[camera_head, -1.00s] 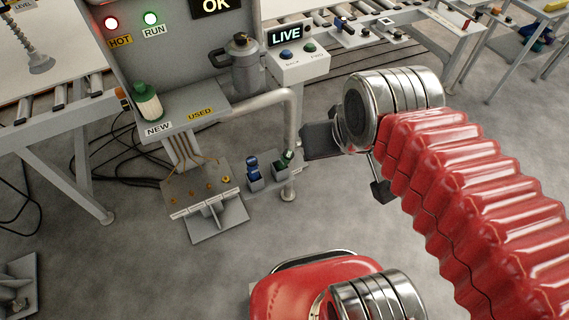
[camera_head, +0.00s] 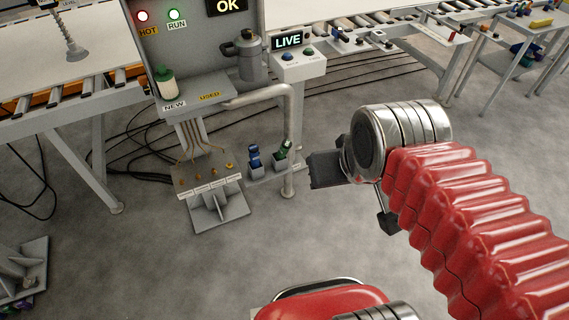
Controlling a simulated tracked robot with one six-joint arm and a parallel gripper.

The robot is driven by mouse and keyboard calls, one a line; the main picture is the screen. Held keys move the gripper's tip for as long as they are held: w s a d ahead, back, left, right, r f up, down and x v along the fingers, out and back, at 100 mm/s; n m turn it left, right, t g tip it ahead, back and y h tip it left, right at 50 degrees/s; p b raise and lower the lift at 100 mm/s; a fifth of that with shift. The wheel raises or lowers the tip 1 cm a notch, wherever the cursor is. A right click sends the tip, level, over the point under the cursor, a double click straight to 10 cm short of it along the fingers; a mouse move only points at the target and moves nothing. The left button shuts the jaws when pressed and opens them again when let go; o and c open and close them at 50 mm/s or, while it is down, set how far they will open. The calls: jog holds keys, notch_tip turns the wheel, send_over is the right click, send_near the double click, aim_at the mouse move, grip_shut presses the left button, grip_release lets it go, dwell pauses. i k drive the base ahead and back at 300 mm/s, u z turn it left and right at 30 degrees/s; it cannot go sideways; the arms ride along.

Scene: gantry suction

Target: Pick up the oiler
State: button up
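In the head view, no object is plainly marked as an oiler, and I cannot tell which one it is. A blue item (camera_head: 254,155) and a green item (camera_head: 283,149) stand in small grey holders low beside the pipe. A white bottle with a green cap (camera_head: 165,84) stands on the NEW side of the shelf.
A grey panel stand carries the shelf (camera_head: 205,92), with a bent pipe (camera_head: 290,125) coming down at its right. A plate with brass fittings (camera_head: 207,170) is low in front. Roller conveyors (camera_head: 50,97) stand left and behind. Cables lie on the floor; the front floor is clear.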

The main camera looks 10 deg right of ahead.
aim_at(286, 145)
jog(key=k, duration=0.65)
jog(key=u, duration=0.45)
jog(key=i, duration=0.75)
jog(key=u, duration=0.4)
jog(key=i, duration=1.25)
jog(key=z, duration=0.45)
